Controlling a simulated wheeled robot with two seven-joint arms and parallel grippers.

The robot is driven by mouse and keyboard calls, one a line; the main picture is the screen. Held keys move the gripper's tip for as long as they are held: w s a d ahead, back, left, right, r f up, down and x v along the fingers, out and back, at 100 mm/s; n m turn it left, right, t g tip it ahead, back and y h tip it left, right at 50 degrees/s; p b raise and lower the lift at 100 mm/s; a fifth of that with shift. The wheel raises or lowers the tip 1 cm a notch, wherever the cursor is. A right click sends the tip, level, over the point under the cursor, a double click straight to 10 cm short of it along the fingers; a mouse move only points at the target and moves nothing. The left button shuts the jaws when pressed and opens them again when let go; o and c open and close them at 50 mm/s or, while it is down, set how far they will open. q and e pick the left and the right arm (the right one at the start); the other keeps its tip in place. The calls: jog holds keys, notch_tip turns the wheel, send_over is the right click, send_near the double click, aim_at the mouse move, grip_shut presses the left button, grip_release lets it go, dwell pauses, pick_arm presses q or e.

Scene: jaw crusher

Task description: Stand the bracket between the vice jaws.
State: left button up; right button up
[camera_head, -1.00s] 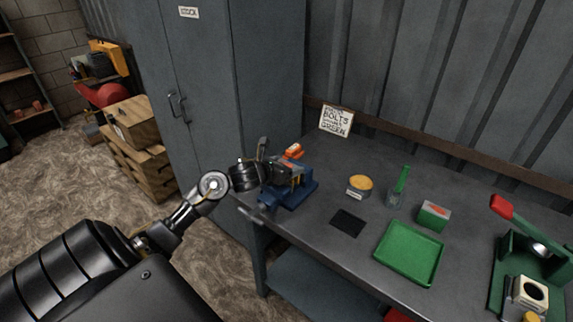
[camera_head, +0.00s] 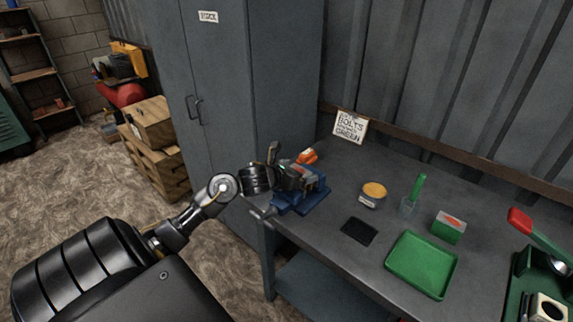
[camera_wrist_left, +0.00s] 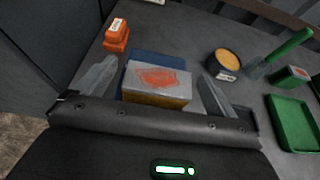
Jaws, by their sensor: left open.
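The blue vice (camera_head: 303,203) stands at the left end of the grey bench, and part of it shows in the left wrist view (camera_wrist_left: 156,57). My left gripper (camera_head: 294,177) is at the vice, with its fingers (camera_wrist_left: 158,84) apart. Between and just beyond the fingers is a box-like block (camera_wrist_left: 157,99) with a pale grey top, an orange patch and a yellow-brown side. It appears in front of the vice's blue part; whether it touches the fingers is unclear. I cannot tell which piece is the bracket. The vice jaws are mostly hidden by the gripper.
An orange labelled object (camera_head: 307,156) stands behind the vice. To the right are a round yellow-topped tin (camera_head: 374,190), a black mat (camera_head: 359,230), a green-handled brush (camera_head: 417,190), a small green box (camera_head: 448,229) and a green tray (camera_head: 422,264). A grey cabinet (camera_head: 225,90) stands left.

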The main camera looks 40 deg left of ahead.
pick_arm(q)
jog(key=v, duration=1.1)
jog(key=shift+b, duration=0.45)
jog(key=shift+d, duration=0.1)
